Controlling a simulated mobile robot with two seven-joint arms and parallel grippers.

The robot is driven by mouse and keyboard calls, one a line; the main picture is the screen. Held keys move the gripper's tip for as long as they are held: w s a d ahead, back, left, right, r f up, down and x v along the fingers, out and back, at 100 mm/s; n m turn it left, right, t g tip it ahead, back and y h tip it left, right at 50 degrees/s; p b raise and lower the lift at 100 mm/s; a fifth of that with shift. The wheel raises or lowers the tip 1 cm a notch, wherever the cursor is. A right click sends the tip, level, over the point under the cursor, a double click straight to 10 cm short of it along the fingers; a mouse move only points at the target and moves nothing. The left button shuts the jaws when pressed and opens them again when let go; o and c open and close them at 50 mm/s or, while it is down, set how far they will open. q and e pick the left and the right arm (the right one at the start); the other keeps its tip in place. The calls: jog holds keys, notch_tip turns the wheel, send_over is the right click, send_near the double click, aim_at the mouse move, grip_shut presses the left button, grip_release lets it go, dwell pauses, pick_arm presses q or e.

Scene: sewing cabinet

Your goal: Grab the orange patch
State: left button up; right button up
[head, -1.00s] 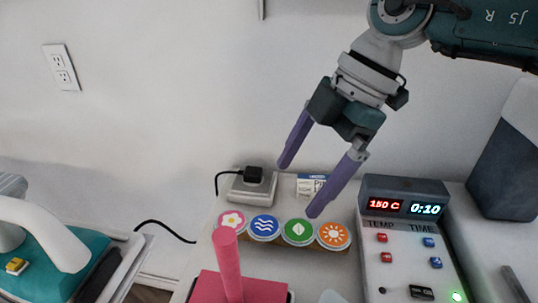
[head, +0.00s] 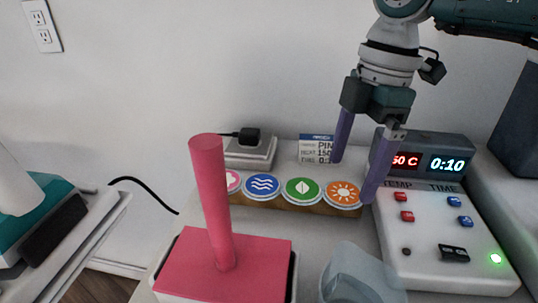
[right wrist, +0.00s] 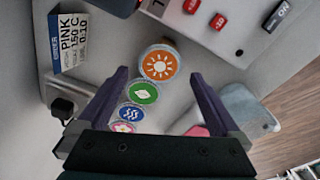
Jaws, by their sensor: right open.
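The orange patch (head: 343,193) is round with a white sun on it. It lies at the right end of a row of patches on a brown holder, beside the green leaf patch (head: 302,190). In the right wrist view the orange patch (right wrist: 160,65) shows ahead of and between the fingers. My right gripper (head: 352,180) is open and empty, with its fingers pointing down over the right end of the row. In the right wrist view my right gripper (right wrist: 164,82) spans the row. My left gripper is not in view.
A blue wave patch (head: 262,186) and a pink flower patch (head: 233,181) continue the row. A control box (head: 440,235) stands close on the right. A pink press with an upright handle (head: 212,195) stands in front. A label card (head: 316,149) is behind, and a translucent container (head: 358,275) is in front.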

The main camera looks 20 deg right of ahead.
aim_at(344, 192)
notch_tip(344, 192, down, 3)
jog(key=shift+a+r+b, duration=0.1)
jog(key=shift+r+b, duration=0.05)
jog(key=shift+b, duration=0.65)
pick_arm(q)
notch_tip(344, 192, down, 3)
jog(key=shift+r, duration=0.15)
pick_arm(e)
jog(key=shift+r, duration=0.1)
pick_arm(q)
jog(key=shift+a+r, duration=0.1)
pick_arm(e)
jog(key=shift+f, duration=0.25)
jog(key=c, duration=1.4)
